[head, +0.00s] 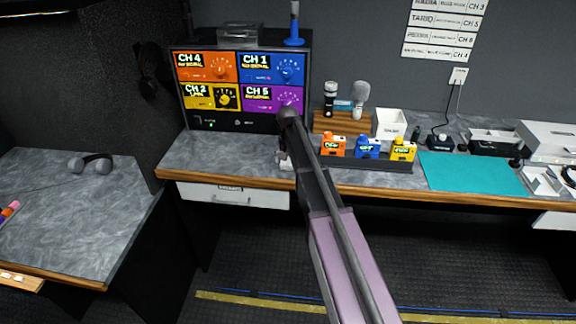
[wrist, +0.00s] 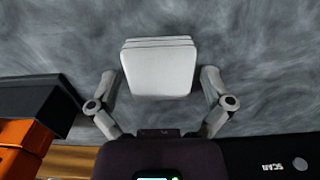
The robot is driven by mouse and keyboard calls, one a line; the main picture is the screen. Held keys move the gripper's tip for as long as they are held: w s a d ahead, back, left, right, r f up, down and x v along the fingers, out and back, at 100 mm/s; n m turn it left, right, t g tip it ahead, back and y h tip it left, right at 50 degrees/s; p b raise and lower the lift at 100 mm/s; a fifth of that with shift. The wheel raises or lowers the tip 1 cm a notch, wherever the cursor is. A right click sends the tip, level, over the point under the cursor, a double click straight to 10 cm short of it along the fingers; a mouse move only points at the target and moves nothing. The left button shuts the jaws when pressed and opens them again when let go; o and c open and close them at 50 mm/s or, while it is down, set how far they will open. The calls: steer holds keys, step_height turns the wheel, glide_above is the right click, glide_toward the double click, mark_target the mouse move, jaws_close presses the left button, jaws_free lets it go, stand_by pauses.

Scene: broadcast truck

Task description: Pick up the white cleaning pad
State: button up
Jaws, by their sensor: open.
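The white cleaning pad (wrist: 158,70) lies on the grey marbled counter in the wrist view, a rounded square with layered lines along its far edge. My gripper (wrist: 159,78) is open, with one finger on each side of the pad and a small gap to each. In the head view my gripper (head: 284,160) is over the counter, in front of the monitor. My arm hides much of that spot, and I cannot make out the pad there.
A dark rack (head: 372,163) with orange, blue and yellow packs stands right of my gripper. The four-channel monitor (head: 242,125) is behind it. A teal mat (head: 470,172) lies further right. The counter left of my gripper is clear.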

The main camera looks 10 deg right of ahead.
stand_by(0.4)
steer(key=c, duration=0.8)
steer(key=shift+o, duration=0.2)
steer(key=shift+r, duration=0.15)
step_height(320, 180, up, 3)
steer(key=p, duration=0.3)
steer(key=shift+r+p, duration=0.2)
steer(key=shift+p, duration=0.15)
steer(key=s+a+r+p, duration=0.1)
steer(key=s, duration=1.5)
steer(key=shift+r, duration=0.15)
steer(key=shift+a, duration=0.1)
steer(key=shift+o, duration=0.6)
steer(key=shift+c, duration=1)
